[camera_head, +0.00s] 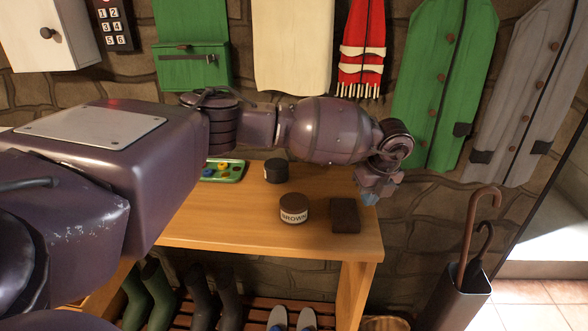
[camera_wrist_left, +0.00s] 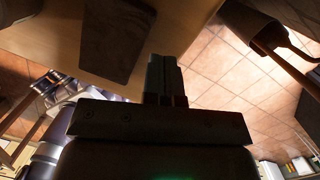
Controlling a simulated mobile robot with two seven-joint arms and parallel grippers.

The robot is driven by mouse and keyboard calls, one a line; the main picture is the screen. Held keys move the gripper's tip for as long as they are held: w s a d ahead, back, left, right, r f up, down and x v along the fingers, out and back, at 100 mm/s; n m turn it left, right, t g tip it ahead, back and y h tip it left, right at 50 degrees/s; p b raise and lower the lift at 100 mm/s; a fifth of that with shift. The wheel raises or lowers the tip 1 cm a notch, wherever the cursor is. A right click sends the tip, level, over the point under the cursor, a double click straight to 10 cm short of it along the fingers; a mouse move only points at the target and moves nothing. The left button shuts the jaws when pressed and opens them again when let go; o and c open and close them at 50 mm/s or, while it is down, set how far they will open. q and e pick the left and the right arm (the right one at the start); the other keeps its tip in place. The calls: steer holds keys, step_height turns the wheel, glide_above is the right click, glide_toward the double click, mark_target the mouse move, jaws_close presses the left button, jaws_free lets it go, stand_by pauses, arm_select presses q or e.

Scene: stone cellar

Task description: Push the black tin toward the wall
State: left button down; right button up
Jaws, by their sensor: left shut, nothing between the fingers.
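The black tin (camera_head: 276,172) stands upright toward the back of the wooden table, near the stone wall. My left gripper (camera_head: 368,197) is to its right, over the table's right end, and apart from it. The left gripper is shut and empty; its closed fingers also show in the left wrist view (camera_wrist_left: 166,72). The black tin cannot be made out in the left wrist view. My right gripper is not in view.
A tin labelled BROWN (camera_head: 294,209) and a dark brown block (camera_head: 345,215) sit nearer the table's front. A green tray (camera_head: 238,171) with coloured pieces is left of the black tin. Coats hang on the wall behind. An umbrella stand (camera_head: 455,290) is at the right.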

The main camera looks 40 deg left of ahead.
mark_target(285, 173)
arm_select(q)
steer(key=a+r+n+g+y, duration=0.1)
steer(key=a+r+n+y, duration=0.55)
steer(key=a+n, duration=0.35)
steer(key=shift+m+y, duration=0.25)
steer(key=shift+m, duration=0.45)
steer(key=b+x, duration=0.2)
steer(key=x, duration=0.9)
steer(key=shift+w+a, duration=0.15)
steer(key=shift+a, duration=0.15)
steer(key=shift+a+r, duration=0.15)
steer(key=shift+a, duration=1.8)
steer(key=shift+r, duration=0.1)
